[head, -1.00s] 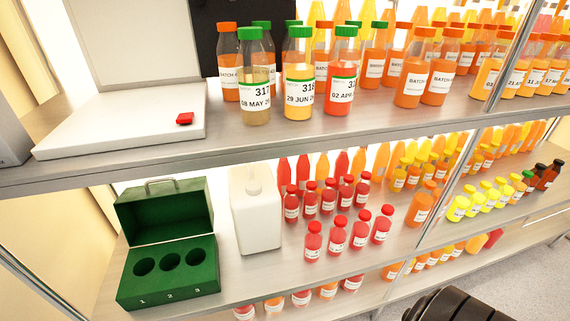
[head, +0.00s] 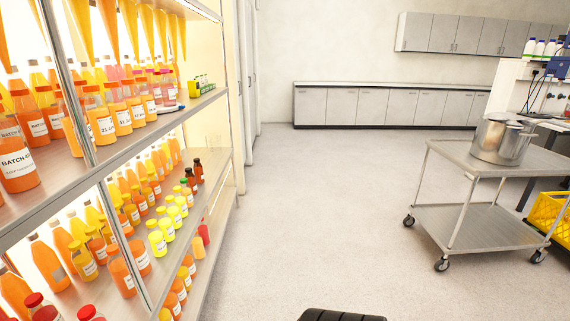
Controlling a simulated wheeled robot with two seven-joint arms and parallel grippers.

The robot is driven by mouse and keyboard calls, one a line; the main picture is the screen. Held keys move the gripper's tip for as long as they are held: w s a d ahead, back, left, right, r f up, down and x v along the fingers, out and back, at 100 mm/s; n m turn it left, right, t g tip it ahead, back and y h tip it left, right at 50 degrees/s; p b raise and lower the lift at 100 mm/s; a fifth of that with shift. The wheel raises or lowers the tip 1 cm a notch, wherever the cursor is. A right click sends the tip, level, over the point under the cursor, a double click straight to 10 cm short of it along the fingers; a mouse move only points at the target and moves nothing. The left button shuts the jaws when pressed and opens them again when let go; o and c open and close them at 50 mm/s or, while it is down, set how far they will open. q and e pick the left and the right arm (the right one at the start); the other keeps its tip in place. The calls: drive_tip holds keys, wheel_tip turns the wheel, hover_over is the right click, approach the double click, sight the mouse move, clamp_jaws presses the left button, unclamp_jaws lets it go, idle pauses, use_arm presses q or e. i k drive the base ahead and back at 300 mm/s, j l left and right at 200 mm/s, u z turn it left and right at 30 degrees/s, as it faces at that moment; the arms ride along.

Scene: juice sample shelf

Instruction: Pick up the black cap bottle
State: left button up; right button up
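Small brown bottles with dark caps stand on the middle shelf at the left of the head view, near the shelf's far end. One black cap bottle (head: 198,171) is at the end of the row, and another dark-capped bottle (head: 190,179) is just in front of it. Both stand upright and look small at this distance. Neither of my grippers is in view. Only a black ribbed part of my own body shows at the bottom edge.
Yellow bottles (head: 167,218) stand nearer on the same shelf (head: 213,190). Orange batch bottles (head: 104,122) fill the shelf above. A metal cart (head: 465,158) with a steel pot (head: 502,140) stands right, near a yellow crate (head: 550,214). The middle floor (head: 315,210) is clear.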

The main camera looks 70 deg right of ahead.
sight(190, 176)
drive_tip(key=z, duration=1)
drive_tip(key=i+l, duration=0.25)
drive_tip(key=i+l+u, duration=0.15)
drive_tip(key=l, duration=0.25)
drive_tip(key=i+l, duration=0.35)
drive_tip(key=i+l+u, duration=0.1)
drive_tip(key=i+l, duration=0.15)
drive_tip(key=l, duration=0.15)
drive_tip(key=i+l, duration=0.2)
drive_tip(key=l, duration=0.15)
drive_tip(key=i+l+u, duration=0.15)
drive_tip(key=l, duration=0.25)
drive_tip(key=i, duration=0.1)
